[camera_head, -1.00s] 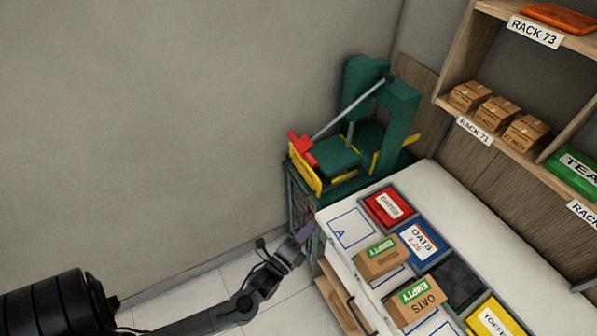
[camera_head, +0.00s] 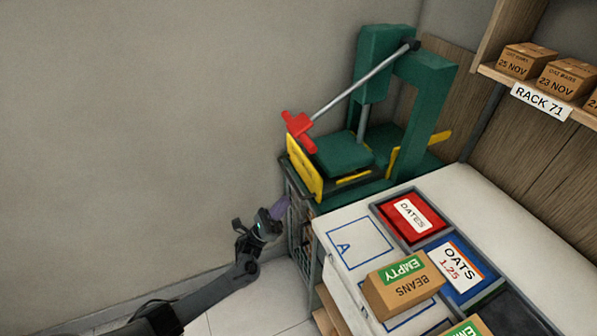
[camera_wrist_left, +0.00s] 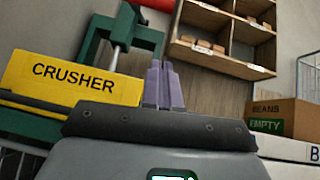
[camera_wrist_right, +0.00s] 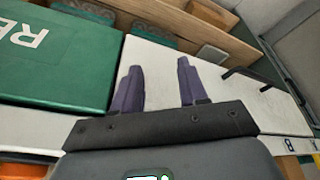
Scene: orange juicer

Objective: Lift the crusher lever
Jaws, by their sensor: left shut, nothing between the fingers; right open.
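The green crusher (camera_head: 400,110) stands against the wall at the left end of the counter. Its grey lever (camera_head: 360,85) slopes from a pivot at the upper right down to a red handle (camera_head: 300,130) at its lower left end. In the left wrist view, the yellow plate marked CRUSHER (camera_wrist_left: 72,78) is at left and part of the red handle (camera_wrist_left: 155,4) shows at the top edge. My left gripper (camera_head: 279,207) is shut and empty, below the red handle and apart from it. My right gripper (camera_wrist_right: 158,75) is open and empty, seen only in its own wrist view.
The counter holds a red DATES bin (camera_head: 408,215), a blue OATS bin (camera_head: 455,268) and a BEANS box (camera_head: 403,285). A shelf (camera_head: 560,95) with small boxes is at the upper right. A green box (camera_wrist_right: 55,60) lies beside my right gripper. The floor at left is clear.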

